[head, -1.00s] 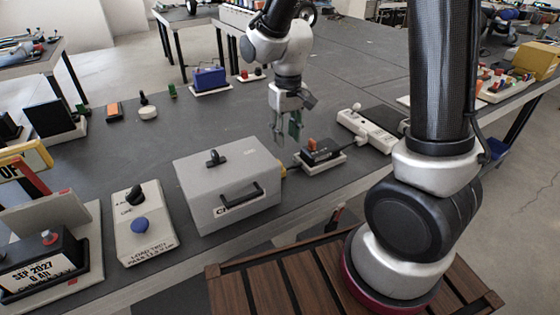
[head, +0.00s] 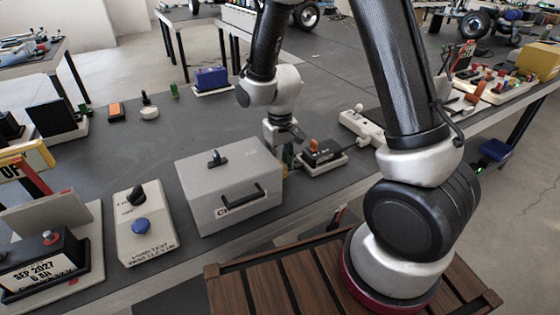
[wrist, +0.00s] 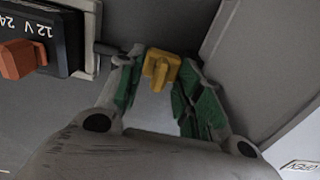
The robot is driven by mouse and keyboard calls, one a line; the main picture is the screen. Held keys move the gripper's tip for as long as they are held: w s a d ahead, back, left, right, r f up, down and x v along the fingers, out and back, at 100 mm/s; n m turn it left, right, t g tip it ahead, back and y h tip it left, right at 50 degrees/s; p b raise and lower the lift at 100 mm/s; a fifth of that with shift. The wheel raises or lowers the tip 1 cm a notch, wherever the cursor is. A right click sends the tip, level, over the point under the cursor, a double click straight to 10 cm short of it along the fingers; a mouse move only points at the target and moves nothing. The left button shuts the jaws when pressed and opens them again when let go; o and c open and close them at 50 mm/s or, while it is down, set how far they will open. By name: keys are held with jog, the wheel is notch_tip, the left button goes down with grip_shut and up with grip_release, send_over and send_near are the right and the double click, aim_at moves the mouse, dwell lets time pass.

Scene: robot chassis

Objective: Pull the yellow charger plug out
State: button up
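The yellow charger plug (wrist: 160,68) shows in the wrist view beside the grey box wall, at the end of a dark cable from the black unit. My gripper (wrist: 158,84) is open, with one green-padded finger on each side of the plug. The fingertips are close to the plug; I cannot tell whether either touches it. In the head view my gripper (head: 287,158) is low between the grey box (head: 230,185) and the black 12 V unit (head: 322,154). The plug is largely hidden there.
The black unit has an orange switch (wrist: 22,58) and sits close to my left finger in the wrist view. A white power strip (head: 362,127) lies behind it. A beige switch box (head: 145,222) stands left of the grey box.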

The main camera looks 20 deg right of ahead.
grip_shut()
jog(key=shift+w+d, duration=0.2)
jog(key=shift+d, duration=0.75)
jog(key=shift+w+d, duration=0.15)
jog(key=shift+d, duration=0.8)
grip_release()
jog(key=shift+d, duration=0.1)
notch_tip(320, 180, up, 12)
